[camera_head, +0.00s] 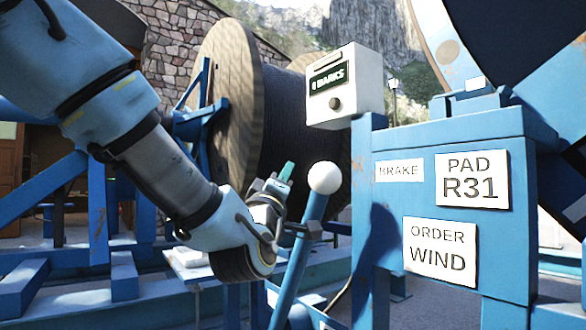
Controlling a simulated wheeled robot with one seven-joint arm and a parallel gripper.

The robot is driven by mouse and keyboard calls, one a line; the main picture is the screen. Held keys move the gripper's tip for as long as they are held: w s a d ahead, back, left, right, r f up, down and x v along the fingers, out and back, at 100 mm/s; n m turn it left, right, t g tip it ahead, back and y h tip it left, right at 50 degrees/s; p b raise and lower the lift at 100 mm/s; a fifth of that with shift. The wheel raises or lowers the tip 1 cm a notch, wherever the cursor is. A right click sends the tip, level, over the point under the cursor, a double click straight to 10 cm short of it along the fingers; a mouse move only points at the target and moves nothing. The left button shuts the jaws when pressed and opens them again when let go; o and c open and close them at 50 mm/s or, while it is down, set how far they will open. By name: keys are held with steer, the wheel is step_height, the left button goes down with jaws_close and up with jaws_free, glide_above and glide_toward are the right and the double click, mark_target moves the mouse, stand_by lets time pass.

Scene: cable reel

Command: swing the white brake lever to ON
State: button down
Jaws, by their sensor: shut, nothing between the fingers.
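The brake lever is a blue bar (300,253) with a white ball knob (325,178) on top. It leans to the right, its knob left of the blue cabinet (440,280). A white BRAKE label (399,170) is on the cabinet's front. My gripper (284,178) is just left of the knob, pointing up, with a teal fingertip showing. The fingers look close together and hold nothing. I cannot tell whether the gripper or wrist touches the lever. The lever's foot is out of the frame, and no ON mark is readable.
A white box (344,86) with a display reading "0 MARKS" stands on the cabinet. The cabinet bears PAD R31 and ORDER WIND signs (440,250). A large wooden cable reel (222,100) stands behind my arm. Blue frame beams (60,185) fill the left.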

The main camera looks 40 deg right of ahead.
steer(key=shift+v, duration=2.05)
steer(key=shift+a+r, duration=0.1)
steer(key=w+a+f+m+g+y, duration=0.1)
steer(key=w+a+f+y, duration=0.3)
steer(key=w+f, duration=0.4)
steer(key=w+a+f+m+g+y, duration=0.1)
steer(key=w+a+f+y, duration=0.4)
steer(key=w+f, duration=0.25)
steer(key=w+a+f+g+y, duration=0.1)
steer(key=w+a+f+y, duration=0.25)
steer(key=a+f, duration=0.5)
steer(key=s+a+f+g+y, duration=0.2)
steer(key=s+a+f+g, duration=0.15)
steer(key=a, duration=0.55)
steer(key=s+a+f+g+y, duration=0.25)
steer(key=a+f, duration=0.25)
steer(key=a, duration=0.4)
steer(key=s+a+f+g+y, duration=0.2)
steer(key=s+a+f+y, duration=0.15)
steer(key=a, duration=0.55)
step_height(320, 180, up, 25)
steer(key=p, duration=2.5)
steer(key=shift+s+h, duration=0.35)
steer(key=shift+s, duration=0.05)
steer(key=shift+a+f, duration=0.1)
steer(key=shift+f, duration=0.05)
